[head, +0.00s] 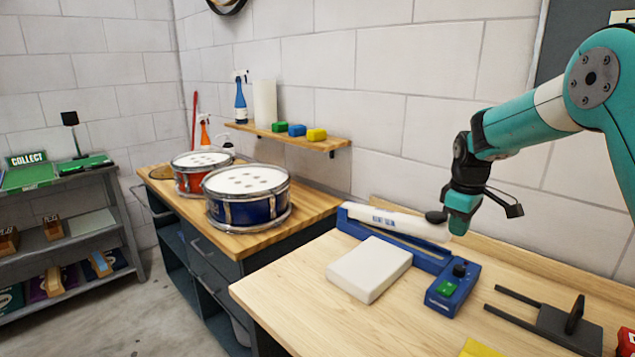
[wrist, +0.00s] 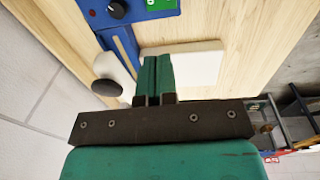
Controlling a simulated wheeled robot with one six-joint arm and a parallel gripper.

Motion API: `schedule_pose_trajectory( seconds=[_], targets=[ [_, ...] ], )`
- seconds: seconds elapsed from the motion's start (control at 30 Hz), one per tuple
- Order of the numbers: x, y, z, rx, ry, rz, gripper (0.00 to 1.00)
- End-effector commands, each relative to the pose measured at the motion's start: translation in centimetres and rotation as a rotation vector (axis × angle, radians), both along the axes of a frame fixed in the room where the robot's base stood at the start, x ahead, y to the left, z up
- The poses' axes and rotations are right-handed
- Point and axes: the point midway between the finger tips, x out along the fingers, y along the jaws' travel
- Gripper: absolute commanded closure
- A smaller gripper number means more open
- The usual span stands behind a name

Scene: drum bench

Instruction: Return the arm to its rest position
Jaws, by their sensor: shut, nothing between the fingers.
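My gripper (head: 461,222) hangs at the end of my teal arm, above the light wood bench on the right of the head view. Its fingers point down and are shut with nothing between them. In the wrist view the two teal fingers (wrist: 153,80) lie side by side. Below it is a blue device (head: 452,288) with a green button and a black knob, and a long white piece (head: 395,220) lies along it. The gripper covers part of that white piece's right end in the head view, and I cannot tell whether they touch.
A white block (head: 369,269) lies in front of the blue device. A dark forked holder (head: 560,322) is at the right. A blue drum (head: 247,195) and a red drum (head: 201,172) stand on the left bench.

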Motion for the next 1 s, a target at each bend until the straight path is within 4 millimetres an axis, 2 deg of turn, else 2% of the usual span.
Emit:
schedule_pose_trajectory(
  seconds=[0.03,0.07,0.17,0.2,0.27,0.3,0.4,0.5,0.6,0.73,1.0],
  targets=[
    [-1.3,2.1,1.6,0.018,-0.014,0.009,1.00],
    [-2.4,3.5,2.4,0.033,-0.020,0.008,1.00],
    [-7.3,8.7,5.1,0.099,-0.035,0.004,1.00],
    [-9.7,10.7,6.0,0.130,-0.037,0.001,1.00],
    [-13.6,13.5,7.1,0.177,-0.035,-0.004,1.00],
    [-16.3,15.1,7.6,0.209,-0.029,-0.009,1.00],
    [-23.0,18.3,8.2,0.282,-0.005,-0.021,1.00],
    [-28.6,20.2,8.2,0.341,0.024,-0.035,1.00],
    [-32.6,21.3,8.0,0.381,0.052,-0.047,1.00],
    [-35.0,21.9,7.7,0.404,0.073,-0.057,1.00],
    [-35.2,21.9,7.6,0.406,0.074,-0.059,1.00]
  ],
)
